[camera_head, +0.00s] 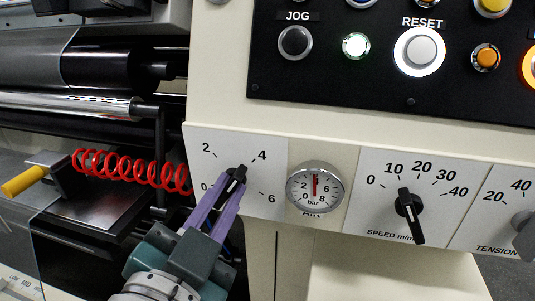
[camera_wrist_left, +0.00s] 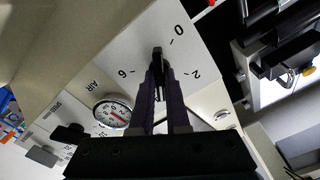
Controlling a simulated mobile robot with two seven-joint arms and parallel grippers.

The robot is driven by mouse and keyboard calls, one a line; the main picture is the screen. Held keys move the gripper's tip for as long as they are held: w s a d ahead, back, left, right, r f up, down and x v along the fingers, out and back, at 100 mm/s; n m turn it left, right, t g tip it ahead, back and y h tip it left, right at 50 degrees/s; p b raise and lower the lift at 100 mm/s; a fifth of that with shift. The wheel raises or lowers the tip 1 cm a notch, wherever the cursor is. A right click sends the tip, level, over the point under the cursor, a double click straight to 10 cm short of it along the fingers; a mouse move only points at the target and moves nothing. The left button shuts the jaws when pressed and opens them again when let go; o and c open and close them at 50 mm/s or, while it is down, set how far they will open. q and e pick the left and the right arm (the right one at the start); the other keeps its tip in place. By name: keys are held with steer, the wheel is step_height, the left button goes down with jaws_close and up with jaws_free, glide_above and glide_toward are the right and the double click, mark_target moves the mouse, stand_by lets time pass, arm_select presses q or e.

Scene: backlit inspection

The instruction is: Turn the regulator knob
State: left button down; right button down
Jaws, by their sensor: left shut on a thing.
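The regulator knob (camera_head: 238,174) is a black knob on a white plate (camera_head: 268,205) marked 0, 2, 4 and 6. Its upper end points up and right, roughly toward the 4. My left gripper (camera_head: 230,187) has purple fingers and is shut on the knob, reaching it from below. My right gripper is not in view.
A SPEED knob (camera_head: 409,215) and a grey TENSION knob (camera_head: 524,228) are farther right. A black button panel (camera_head: 330,80) is above. A red coiled hose (camera_head: 125,168) and a yellow handle (camera_head: 23,181) are to the left.

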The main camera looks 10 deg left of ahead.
arm_select(q)
steer(key=n+p, duration=0.1)
steer(key=n, duration=0.2)
steer(key=shift+r+n, duration=0.15)
steer(key=shift+n, duration=0.15)
steer(key=n+p, duration=0.1)
steer(key=n, duration=0.2)
steer(key=shift+a+n, duration=0.1)
steer(key=shift+n, duration=0.2)
steer(key=n, duration=0.3)
steer(key=shift+n, duration=0.3)
steer(key=n, duration=0.3)
steer(key=shift+a+n, duration=0.1)
steer(key=shift+n, duration=0.2)
steer(key=n, duration=0.3)
steer(key=shift+f+n, duration=0.2)
steer(key=shift+n, duration=0.1)
steer(key=n+b, duration=0.1)
steer(key=n, duration=0.3)
steer(key=shift+n, duration=0.3)
steer(key=n, duration=0.3)
steer(key=shift+f+n+b, duration=0.15)
steer(key=shift+n+b, duration=0.15)
steer(key=shift+b, duration=0.1)
steer(key=shift+n+b, duration=0.6)
steer(key=shift+n, duration=1.4)
